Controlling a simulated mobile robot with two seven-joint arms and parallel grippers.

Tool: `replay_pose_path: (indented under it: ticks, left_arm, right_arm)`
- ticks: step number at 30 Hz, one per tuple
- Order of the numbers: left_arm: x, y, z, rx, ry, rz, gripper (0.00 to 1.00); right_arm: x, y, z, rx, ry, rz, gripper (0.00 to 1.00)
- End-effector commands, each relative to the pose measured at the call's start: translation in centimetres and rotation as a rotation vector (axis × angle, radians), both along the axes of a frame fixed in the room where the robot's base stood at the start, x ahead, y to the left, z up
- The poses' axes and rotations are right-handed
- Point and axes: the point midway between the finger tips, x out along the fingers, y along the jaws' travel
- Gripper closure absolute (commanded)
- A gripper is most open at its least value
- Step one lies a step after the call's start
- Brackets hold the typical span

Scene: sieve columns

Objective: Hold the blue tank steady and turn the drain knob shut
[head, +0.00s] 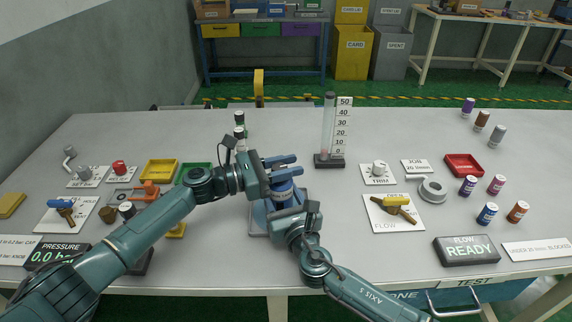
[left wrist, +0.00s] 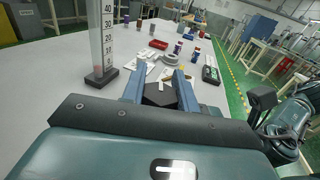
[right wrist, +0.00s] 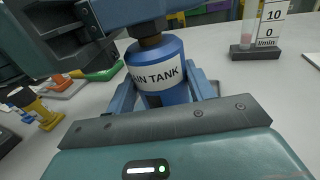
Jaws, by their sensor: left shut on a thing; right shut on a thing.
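The blue tank (head: 285,194), with a white band ending in "IN TANK", stands upright in a shallow blue-grey tray (head: 259,222); it also shows in the right wrist view (right wrist: 157,62). My right gripper (head: 288,205) is shut on the tank's body from the near side, one finger on each side. The dark drain knob (left wrist: 160,94) sits on top of the tank. My left gripper (head: 284,166) is above the right one and shut on this knob, with its blue fingers on either side. The head view hides most of the knob behind the left fingers.
A graduated flow column (head: 328,130) stands just beyond the tank. A yellow-handled valve (head: 397,202) and a READY display (head: 467,250) are to the right. A blue-handled valve (head: 63,207) and a pressure display (head: 56,255) are left. The back middle is mostly clear.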

Motion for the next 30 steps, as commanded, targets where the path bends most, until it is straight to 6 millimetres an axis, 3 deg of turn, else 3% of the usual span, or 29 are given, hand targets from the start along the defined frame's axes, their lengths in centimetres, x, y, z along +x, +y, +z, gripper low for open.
replay_pose_path:
  ticks: [12, 29, 30]
  left_arm:
    - [-0.10, 0.01, 0.14, 0.000, -0.002, -0.194, 0.93]
    - [-0.36, -0.03, 0.09, -0.002, 0.000, -0.229, 0.93]
    - [-0.35, -0.04, 0.09, -0.002, 0.000, -0.229, 0.70]
  right_arm:
    - [-0.19, 0.22, -0.07, -0.002, 0.000, 0.006, 0.83]
    - [-0.20, 0.24, -0.10, -0.002, 0.000, 0.006, 0.83]
    - [-0.20, 0.24, -0.10, -0.001, 0.001, 0.007, 0.83]
